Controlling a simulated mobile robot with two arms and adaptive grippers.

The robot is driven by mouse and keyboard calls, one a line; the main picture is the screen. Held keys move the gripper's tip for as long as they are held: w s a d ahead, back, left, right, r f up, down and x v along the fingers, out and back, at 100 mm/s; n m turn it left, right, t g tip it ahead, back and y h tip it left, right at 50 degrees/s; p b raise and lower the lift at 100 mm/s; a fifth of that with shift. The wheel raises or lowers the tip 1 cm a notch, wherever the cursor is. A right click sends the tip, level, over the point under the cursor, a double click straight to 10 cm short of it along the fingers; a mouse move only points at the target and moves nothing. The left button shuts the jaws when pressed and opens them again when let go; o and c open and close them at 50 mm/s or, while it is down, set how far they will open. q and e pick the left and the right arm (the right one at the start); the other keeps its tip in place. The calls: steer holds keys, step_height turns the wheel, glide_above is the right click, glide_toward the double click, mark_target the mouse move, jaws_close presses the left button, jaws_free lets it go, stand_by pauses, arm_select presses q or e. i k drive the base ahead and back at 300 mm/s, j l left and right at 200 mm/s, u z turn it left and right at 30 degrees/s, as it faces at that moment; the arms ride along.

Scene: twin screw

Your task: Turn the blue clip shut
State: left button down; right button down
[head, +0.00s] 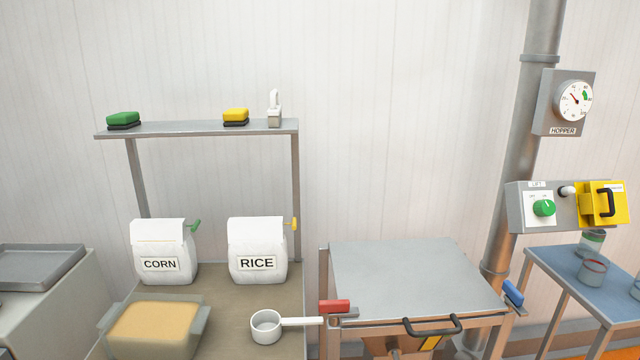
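The blue clip (513,293) sits at the right front corner of the grey hopper lid (415,277), tilted down to the right. A red clip (334,306) lies level at the lid's left front corner. The lid is down flat, with a black handle (433,326) along its front edge. Neither of my grippers shows in the head view.
A control box (516,210) with a green knob and a yellow cover stands behind the blue clip, beside a steel pipe (525,130). A blue-topped table (580,278) with cans is at right. A white scoop (266,326), grain tub (154,327) and CORN and RICE bags (257,249) are at left.

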mark_target(514, 299)
steer(key=k+z, duration=0.15)
steer(key=z, duration=1.5)
